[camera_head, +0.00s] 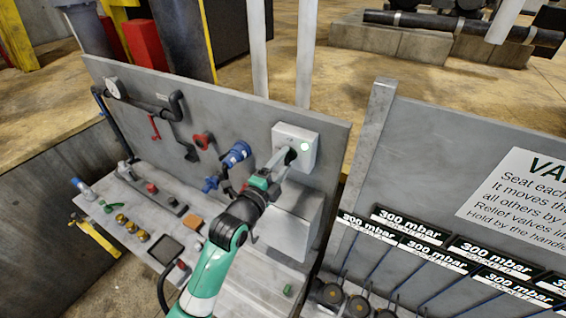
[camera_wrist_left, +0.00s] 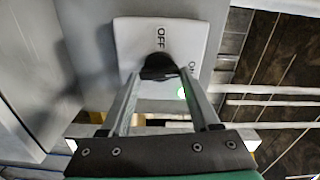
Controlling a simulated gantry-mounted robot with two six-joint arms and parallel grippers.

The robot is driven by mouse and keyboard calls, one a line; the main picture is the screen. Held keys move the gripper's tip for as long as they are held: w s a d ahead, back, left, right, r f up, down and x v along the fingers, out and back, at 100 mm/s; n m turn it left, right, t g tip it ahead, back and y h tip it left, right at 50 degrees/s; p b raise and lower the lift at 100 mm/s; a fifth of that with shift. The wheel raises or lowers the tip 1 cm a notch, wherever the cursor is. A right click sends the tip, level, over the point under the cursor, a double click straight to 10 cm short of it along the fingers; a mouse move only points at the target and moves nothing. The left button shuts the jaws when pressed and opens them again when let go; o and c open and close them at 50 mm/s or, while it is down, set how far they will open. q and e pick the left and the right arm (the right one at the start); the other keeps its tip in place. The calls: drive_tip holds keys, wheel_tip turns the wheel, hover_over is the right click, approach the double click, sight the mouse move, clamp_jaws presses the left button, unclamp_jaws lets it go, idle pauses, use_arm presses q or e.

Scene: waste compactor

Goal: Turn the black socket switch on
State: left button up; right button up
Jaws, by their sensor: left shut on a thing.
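The black socket switch (camera_wrist_left: 158,64) is a black knob on a white box (camera_wrist_left: 125,38) fixed to the grey panel. The letters OFF stand above the knob in the left wrist view, and ON is partly hidden at its right. My right gripper is not in view.
A blue connector (camera_head: 236,154), a red ring (camera_head: 203,140) and dark pipes are on the panel left of the box. A grey block (camera_head: 298,220) sits below it. A bench (camera_head: 130,200) with several small fittings lies front left. A second panel with 300 mbar labels (camera_head: 408,219) stands right.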

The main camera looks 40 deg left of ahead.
use_arm(q)
drive_tip(key=shift+m, duration=0.9)
drive_tip(key=o, duration=1.4)
drive_tip(key=shift+c, duration=0.2)
drive_tip(key=shift+s, duration=0.1)
drive_tip(key=b+v, duration=0.1)
drive_tip(key=v, duration=1)
drive_tip(key=shift+s, duration=0.2)
drive_tip(key=shift+d, duration=0.1)
